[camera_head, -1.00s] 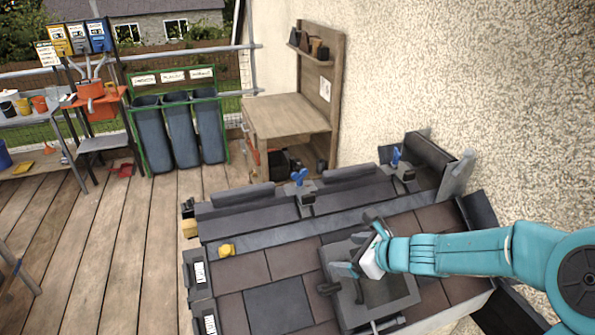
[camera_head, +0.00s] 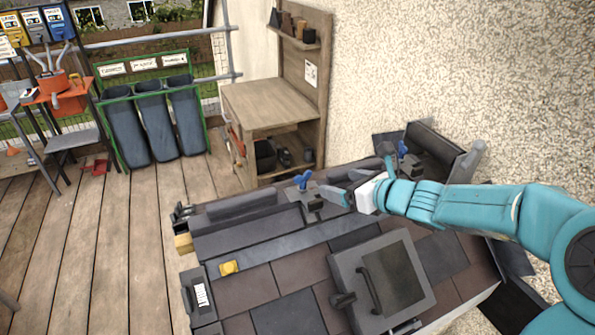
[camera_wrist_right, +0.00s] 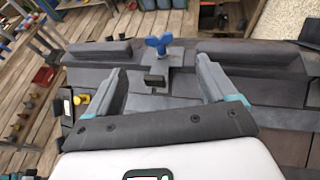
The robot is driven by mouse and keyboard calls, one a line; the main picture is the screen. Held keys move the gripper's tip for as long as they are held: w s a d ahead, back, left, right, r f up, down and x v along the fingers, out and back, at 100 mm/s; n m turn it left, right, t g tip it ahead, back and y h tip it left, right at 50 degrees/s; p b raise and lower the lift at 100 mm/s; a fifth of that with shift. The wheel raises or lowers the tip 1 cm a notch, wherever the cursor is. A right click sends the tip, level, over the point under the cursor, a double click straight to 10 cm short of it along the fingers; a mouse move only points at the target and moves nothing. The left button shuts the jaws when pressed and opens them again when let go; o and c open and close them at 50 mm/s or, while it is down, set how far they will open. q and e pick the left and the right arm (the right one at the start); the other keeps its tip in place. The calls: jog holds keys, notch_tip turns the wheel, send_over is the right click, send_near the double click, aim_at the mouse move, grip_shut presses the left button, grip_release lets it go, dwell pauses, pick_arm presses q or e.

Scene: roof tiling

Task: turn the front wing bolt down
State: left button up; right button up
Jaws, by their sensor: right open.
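The front blue wing bolt (camera_head: 303,180) stands upright on a grey clamp plate (camera_head: 312,205) at the ridge, between two dark ridge pieces. It also shows in the right wrist view (camera_wrist_right: 158,43), ahead of my fingertips and roughly midway between them. A second blue wing bolt (camera_head: 403,148) stands farther right along the ridge, partly behind my right gripper. My right gripper (camera_head: 355,172) is open and empty, to the right of the front bolt and apart from it. In the wrist view its two fingers (camera_wrist_right: 160,78) are spread wide. My left gripper is out of view.
A roof window (camera_head: 395,275) with a dark handle sits among the tiles (camera_head: 285,310). A yellow piece (camera_head: 229,267) lies on the left of the roof. A rough wall (camera_head: 480,80) rises at the right. A wooden bench (camera_head: 268,100) and bins (camera_head: 155,125) stand beyond the roof.

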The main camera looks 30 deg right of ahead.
send_near(304, 175)
jog(key=p+x, duration=0.2)
jog(key=x, duration=0.8)
jog(key=shift+w+a+p, duration=0.1)
jog(key=shift+w+p, duration=0.1)
jog(key=shift+p, duration=0.1)
jog(key=shift+w+f, duration=0.15)
jog(key=shift+w, duration=0.05)
jog(key=shift+s, duration=0.25)
jog(key=shift+r, duration=0.25)
jog(key=c, duration=0.3)
jog(key=shift+f, duration=0.1)
jog(key=c, duration=0.7)
